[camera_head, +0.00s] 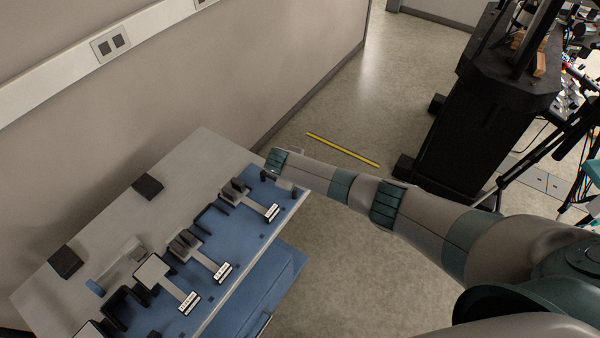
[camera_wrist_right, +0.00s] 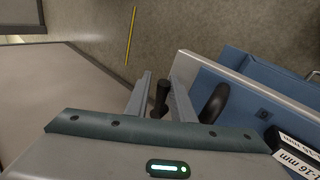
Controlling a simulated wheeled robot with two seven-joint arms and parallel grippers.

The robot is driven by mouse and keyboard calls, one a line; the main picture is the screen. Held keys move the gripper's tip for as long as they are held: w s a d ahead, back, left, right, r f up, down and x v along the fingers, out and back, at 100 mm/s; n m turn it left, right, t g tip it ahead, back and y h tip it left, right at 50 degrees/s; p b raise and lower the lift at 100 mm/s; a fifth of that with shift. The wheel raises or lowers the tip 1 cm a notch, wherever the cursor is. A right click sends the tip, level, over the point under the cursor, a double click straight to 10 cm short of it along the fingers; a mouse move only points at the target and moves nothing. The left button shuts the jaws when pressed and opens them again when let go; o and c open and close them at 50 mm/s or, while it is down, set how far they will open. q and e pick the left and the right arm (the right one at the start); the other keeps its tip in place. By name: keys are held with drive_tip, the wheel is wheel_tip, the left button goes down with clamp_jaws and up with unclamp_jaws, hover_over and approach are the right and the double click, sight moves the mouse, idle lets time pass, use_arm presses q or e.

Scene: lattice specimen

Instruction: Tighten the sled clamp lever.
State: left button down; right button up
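My right gripper (camera_head: 272,172) reaches in from the right to the far end of the bench, low over the blue board (camera_head: 250,232). In the right wrist view its two fingers (camera_wrist_right: 162,92) stand apart, with a black upright handle (camera_wrist_right: 160,97) between them. This looks like the clamp lever. A narrow gap seems to show beside the handle, so I see no clear grip. The lever's base is hidden by the gripper body. A second dark curved part (camera_wrist_right: 214,103) stands just right of the fingers. My left gripper is not in view.
Several grey and black fixtures with white labels (camera_head: 221,271) line the blue board. Two black blocks (camera_head: 148,186) lie on the grey bench top (camera_head: 190,160) near the wall. A black stand (camera_head: 470,120) is at right. Open floor with a yellow strip (camera_head: 342,149) lies beyond.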

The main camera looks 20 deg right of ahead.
drive_tip(key=shift+s+a+f, duration=0.3)
drive_tip(key=shift+s+a, duration=0.05)
drive_tip(key=shift+s, duration=0.05)
drive_tip(key=shift+s+a+r, duration=0.15)
drive_tip(key=shift+a+r, duration=0.1)
drive_tip(key=shift+r, duration=0.2)
drive_tip(key=shift+d+r+v, duration=0.1)
drive_tip(key=shift+d+v, duration=0.05)
drive_tip(key=shift+v, duration=1.05)
drive_tip(key=shift+d+r+v, duration=0.1)
drive_tip(key=shift+v, duration=1.1)
drive_tip(key=shift+r, duration=0.1)
drive_tip(key=b+v, duration=0.1)
drive_tip(key=v, duration=1.6)
drive_tip(key=shift+r, duration=0.1)
